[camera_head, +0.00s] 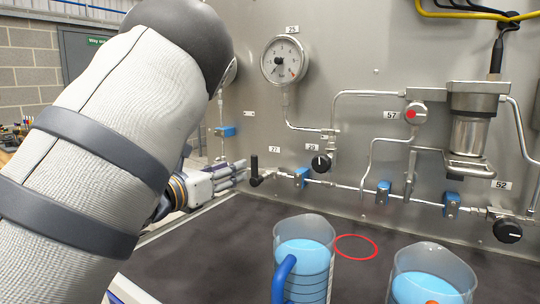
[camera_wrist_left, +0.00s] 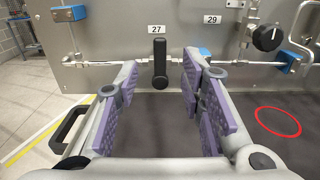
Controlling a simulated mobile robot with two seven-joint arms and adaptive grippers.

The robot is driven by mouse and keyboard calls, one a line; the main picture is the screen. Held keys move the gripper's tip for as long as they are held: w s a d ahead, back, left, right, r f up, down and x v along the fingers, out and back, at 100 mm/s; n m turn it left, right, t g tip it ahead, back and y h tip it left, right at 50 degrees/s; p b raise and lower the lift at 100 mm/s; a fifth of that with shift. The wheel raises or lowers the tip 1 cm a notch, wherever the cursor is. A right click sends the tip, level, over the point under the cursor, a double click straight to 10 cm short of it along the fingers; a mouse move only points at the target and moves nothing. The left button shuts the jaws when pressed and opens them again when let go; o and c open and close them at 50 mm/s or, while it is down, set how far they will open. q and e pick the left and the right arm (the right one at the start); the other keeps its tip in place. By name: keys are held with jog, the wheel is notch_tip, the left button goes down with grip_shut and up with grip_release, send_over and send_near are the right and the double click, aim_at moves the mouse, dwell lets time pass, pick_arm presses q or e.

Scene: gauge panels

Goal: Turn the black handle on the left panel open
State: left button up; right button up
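The black handle (camera_head: 254,168) sits on the thin pipe at the left part of the steel panel, below label 27, and stands upright. In the left wrist view the black handle (camera_wrist_left: 159,52) is in the middle, ahead of and between the purple-padded fingers. My left gripper (camera_head: 238,174) is just left of the handle in the head view. In the left wrist view my left gripper (camera_wrist_left: 160,74) is open, with one finger on each side of the handle and a gap to both. Whether the fingertips reach past the handle is hard to tell. My right gripper is not in view.
A black knob (camera_head: 321,163) by label 29 and a blue pipe clamp (camera_head: 301,178) lie right of the handle. Two jugs of blue liquid, a left one (camera_head: 304,262) and a right one (camera_head: 431,275), stand on the dark worktop (camera_head: 215,255). A red ring (camera_head: 356,247) marks bare worktop.

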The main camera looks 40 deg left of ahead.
aim_at(253, 159)
pick_arm(q)
jog(key=w, duration=0.6)
jog(key=w+a, duration=0.1)
jog(key=w, duration=0.3)
jog(key=shift+w+r, duration=0.1)
grip_shut()
